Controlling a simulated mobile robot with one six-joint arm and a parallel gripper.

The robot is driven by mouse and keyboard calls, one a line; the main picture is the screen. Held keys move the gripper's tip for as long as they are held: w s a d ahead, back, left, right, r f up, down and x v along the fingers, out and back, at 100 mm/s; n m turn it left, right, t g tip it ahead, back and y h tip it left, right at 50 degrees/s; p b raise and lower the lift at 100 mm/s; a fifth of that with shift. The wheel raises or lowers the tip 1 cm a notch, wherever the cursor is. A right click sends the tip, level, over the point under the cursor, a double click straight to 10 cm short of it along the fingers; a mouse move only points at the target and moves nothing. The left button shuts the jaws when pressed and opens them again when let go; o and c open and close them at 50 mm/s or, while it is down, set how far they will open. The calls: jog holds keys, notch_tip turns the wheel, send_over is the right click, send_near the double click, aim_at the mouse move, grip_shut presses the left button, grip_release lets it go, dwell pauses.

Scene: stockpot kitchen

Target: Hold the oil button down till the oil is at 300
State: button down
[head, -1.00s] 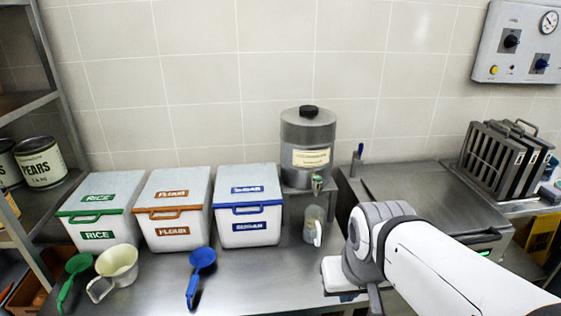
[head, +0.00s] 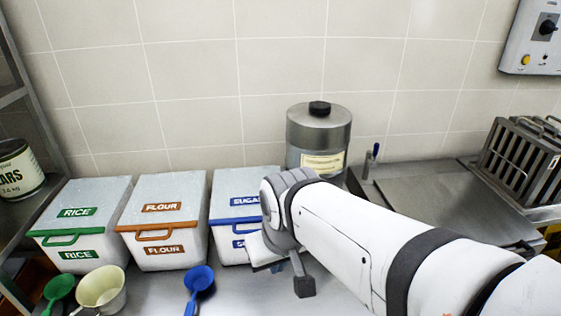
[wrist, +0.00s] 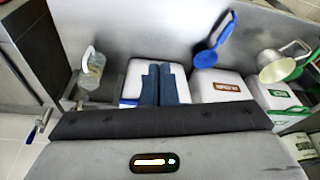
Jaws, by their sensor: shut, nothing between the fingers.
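The oil dispenser, a metal canister (head: 318,135) with a black knob and a cream label, stands against the tiled wall behind my arm. Its tap and the jug below are hidden by my arm in the head view. A clear jug (wrist: 93,68) shows at the left in the wrist view. I cannot make out an oil button or an oil reading. My gripper (wrist: 160,68) is shut and empty, its two dark blue fingers side by side over the white sugar bin (wrist: 133,78). It is to the right of the jug in the wrist view.
Rice (head: 82,212), flour (head: 163,212) and sugar (head: 232,185) bins line the counter. A blue-handled tap (head: 370,157), metal rack (head: 520,155) and wall control panel (head: 540,42) are at right.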

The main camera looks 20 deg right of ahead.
jog(key=w+d+r+m+t+p, duration=0.1)
jog(key=w+d+m, duration=0.1)
jog(key=w, duration=0.3)
jog(key=w+d+r+m+t+y, duration=0.1)
jog(key=w+d+r, duration=0.1)
jog(key=w+d, duration=0.15)
jog(key=w+d+r+m+t+p, duration=0.1)
jog(key=w+d+m, duration=0.1)
jog(key=w, duration=0.3)
jog(key=w+d+m+t+h, duration=0.1)
jog(key=w+d+m, duration=0.2)
jog(key=d, duration=0.6)
jog(key=w+d+r+m+t+h+p, duration=0.1)
jog(key=w+d+m, duration=0.2)
jog(key=d, duration=0.6)
jog(key=w, duration=0.2)
jog(key=shift+w+d+r+t+h, duration=0.15)
jog(key=shift+w+d+t+h, duration=0.15)
jog(key=shift+d+t, duration=0.1)
jog(key=shift+a, duration=0.1)
notch_tip(320, 180, down, 8)
jog(key=b, duration=0.6)
jog(key=shift+b, duration=0.3)
jog(key=shift+f+b, duration=0.45)
jog(key=shift+b, duration=0.1)
